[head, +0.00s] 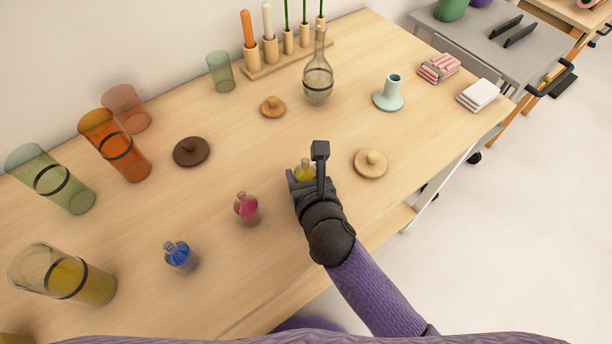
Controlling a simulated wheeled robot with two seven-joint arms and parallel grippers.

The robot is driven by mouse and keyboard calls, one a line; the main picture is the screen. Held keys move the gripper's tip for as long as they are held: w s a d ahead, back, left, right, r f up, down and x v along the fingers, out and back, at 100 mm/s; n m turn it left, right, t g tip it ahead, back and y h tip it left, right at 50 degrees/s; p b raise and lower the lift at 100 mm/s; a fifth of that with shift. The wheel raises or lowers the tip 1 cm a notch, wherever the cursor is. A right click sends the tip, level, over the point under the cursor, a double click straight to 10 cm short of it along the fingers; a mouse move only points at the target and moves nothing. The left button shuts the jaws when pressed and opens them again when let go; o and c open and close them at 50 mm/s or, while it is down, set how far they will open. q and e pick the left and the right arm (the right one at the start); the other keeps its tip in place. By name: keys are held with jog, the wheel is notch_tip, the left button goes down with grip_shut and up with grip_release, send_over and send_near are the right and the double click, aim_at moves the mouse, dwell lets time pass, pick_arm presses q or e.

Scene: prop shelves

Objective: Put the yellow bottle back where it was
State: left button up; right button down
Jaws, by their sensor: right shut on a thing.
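The small yellow bottle (305,171) is at the front middle of the wooden table, between the fingers of my right gripper (308,172). The gripper is shut on it, and hides much of its lower part. I cannot tell whether its base touches the table. A pink bottle (246,207) and a blue bottle (181,256) stand in a slanting row to the left of it. My left gripper is not in the head view.
A light wooden lid (370,164) lies close to the right of my right gripper. A dark lid (191,152), a small wooden lid (272,107) and a glass flask (318,80) stand farther back. Coloured glasses (52,180) fill the left side. Bare tabletop surrounds the bottles.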

jog(key=shift+c, duration=0.5)
grip_release()
jog(key=shift+r, duration=0.25)
jog(key=p+v, duration=0.4)
jog(key=v, duration=0.7)
jog(key=shift+s, duration=0.1)
jog(key=shift+s+d+r, duration=0.1)
jog(key=shift+s+d, duration=0.05)
jog(key=shift+s, duration=0.25)
